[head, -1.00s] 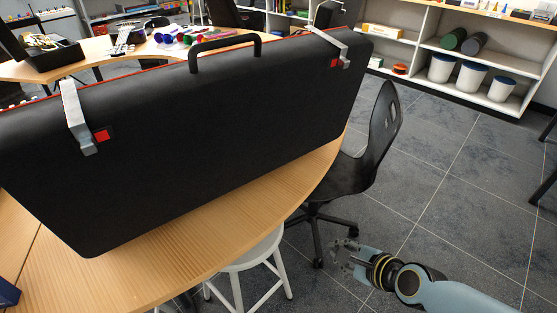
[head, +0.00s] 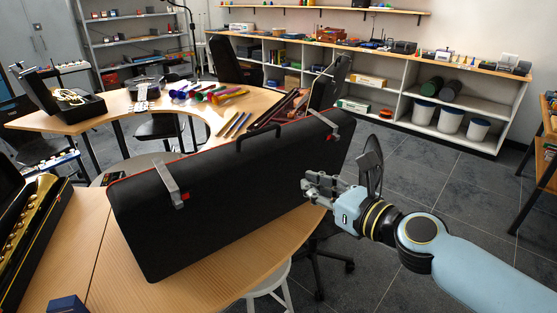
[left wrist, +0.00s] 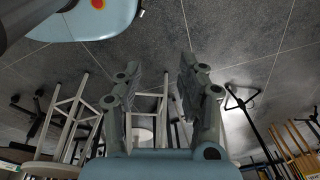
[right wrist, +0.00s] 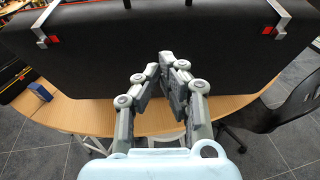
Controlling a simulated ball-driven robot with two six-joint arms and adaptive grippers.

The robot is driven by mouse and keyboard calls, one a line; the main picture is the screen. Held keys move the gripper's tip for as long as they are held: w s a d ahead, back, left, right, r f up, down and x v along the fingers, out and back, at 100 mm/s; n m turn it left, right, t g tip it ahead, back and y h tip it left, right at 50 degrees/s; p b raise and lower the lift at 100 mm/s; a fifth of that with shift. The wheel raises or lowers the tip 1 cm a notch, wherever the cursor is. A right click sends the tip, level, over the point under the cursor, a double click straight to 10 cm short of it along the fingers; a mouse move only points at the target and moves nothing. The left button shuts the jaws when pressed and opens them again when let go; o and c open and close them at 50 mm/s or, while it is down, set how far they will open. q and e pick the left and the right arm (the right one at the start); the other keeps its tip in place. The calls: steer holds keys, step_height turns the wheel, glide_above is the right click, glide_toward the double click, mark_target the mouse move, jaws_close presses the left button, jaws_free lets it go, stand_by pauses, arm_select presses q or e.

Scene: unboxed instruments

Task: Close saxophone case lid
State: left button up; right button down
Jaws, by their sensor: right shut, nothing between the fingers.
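An open black case with red trim, holding a golden saxophone (head: 25,232), is at the left edge of the head view. Its raised dark lid (head: 8,190) is cut off by the frame. A large black case (head: 235,195) with a handle and two metal latches stands tilted on the wooden table in the middle. I cannot tell whether it is open behind. My right gripper (head: 312,187) is shut and empty in front of the black case's right end; it also shows in the right wrist view (right wrist: 166,65). My left gripper (left wrist: 160,90) is open and empty, seen only in its wrist view.
The curved wooden table (head: 215,272) has bare surface in front of the black case. A small blue box (head: 67,304) lies near its front edge. A chair (head: 368,165) and a white stool (head: 270,283) stand close by. Shelves (head: 440,105) line the back.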

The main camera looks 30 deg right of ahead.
mark_target(270, 159)
steer(key=x, duration=0.7)
steer(key=r+x, duration=0.1)
steer(key=x, duration=0.3)
steer(key=shift+d, duration=0.1)
